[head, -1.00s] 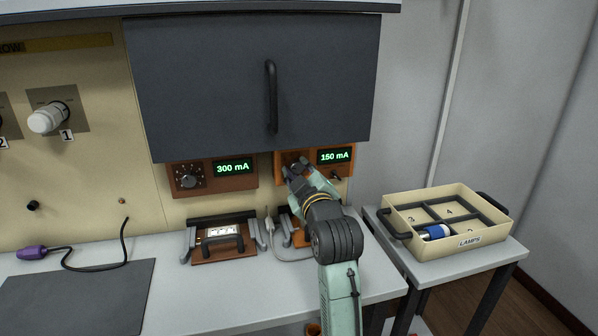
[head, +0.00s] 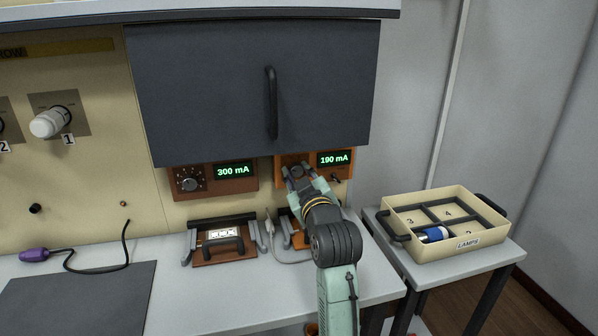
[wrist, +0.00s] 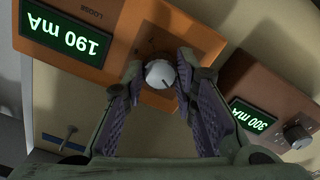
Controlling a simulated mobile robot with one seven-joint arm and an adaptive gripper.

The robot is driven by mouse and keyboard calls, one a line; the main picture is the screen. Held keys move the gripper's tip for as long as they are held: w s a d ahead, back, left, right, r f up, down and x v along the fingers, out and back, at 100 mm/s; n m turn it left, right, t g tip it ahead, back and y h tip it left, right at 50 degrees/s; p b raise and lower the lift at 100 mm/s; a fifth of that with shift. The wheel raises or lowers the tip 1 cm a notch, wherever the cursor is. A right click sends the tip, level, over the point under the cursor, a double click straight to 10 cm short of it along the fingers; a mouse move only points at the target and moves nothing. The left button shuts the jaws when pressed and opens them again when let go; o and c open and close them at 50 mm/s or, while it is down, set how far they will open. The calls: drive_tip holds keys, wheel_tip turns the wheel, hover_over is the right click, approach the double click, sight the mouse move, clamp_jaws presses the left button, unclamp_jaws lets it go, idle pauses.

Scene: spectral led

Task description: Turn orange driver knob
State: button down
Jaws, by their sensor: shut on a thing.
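The orange driver (head: 288,160) is mounted under the dark cabinet, and its green display (head: 334,159) reads 190 mA. In the wrist view its orange panel (wrist: 105,68) appears upside down, with the light grey knob (wrist: 160,74) between my fingertips. My gripper (wrist: 162,82) is shut on the knob, one finger on each side. A dark mark shows on the knob's face. In the head view my gripper (head: 297,173) reaches up to the driver and hides the knob.
A brown driver (head: 212,181) to the left reads 300 mA and has its own dark knob (head: 189,179). A small toggle (wrist: 68,138) sits near the orange display. Fixtures stand on the bench below. A lamp tray (head: 403,222) is at right.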

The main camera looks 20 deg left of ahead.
drive_tip(key=shift+m+p, duration=0.85)
drive_tip(key=shift+m, duration=1.15)
drive_tip(key=c, duration=1.3)
unclamp_jaws()
drive_tip(key=v, duration=1.2)
drive_tip(key=shift+w, duration=0.1)
